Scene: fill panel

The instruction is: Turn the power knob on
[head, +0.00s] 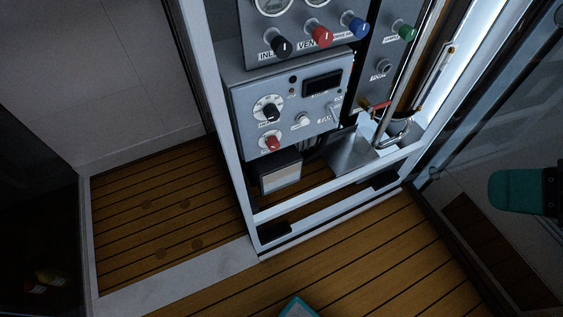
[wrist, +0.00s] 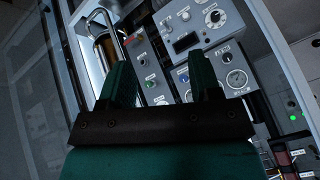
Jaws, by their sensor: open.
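The grey control box (head: 312,112) in the head view carries a black knob on a white dial (head: 268,108), a red knob (head: 271,142), a small white knob (head: 302,121) and a dark display (head: 322,84). Its labels are too small to read, so I cannot tell which knob is the power knob. In the wrist view the box is seen turned around, with the black dial knob (wrist: 214,17) at the top. My gripper (wrist: 161,82) is open and empty, with teal fingers apart. The box lies beyond the fingertips, and no knob is between them in contact.
An upper panel (head: 300,45) holds black, red and blue knobs and gauges. A side panel has a green knob (head: 405,33). Metal pipes (head: 408,80) run at the right of the white frame (head: 240,190). The wooden floor (head: 340,250) in front is mostly clear.

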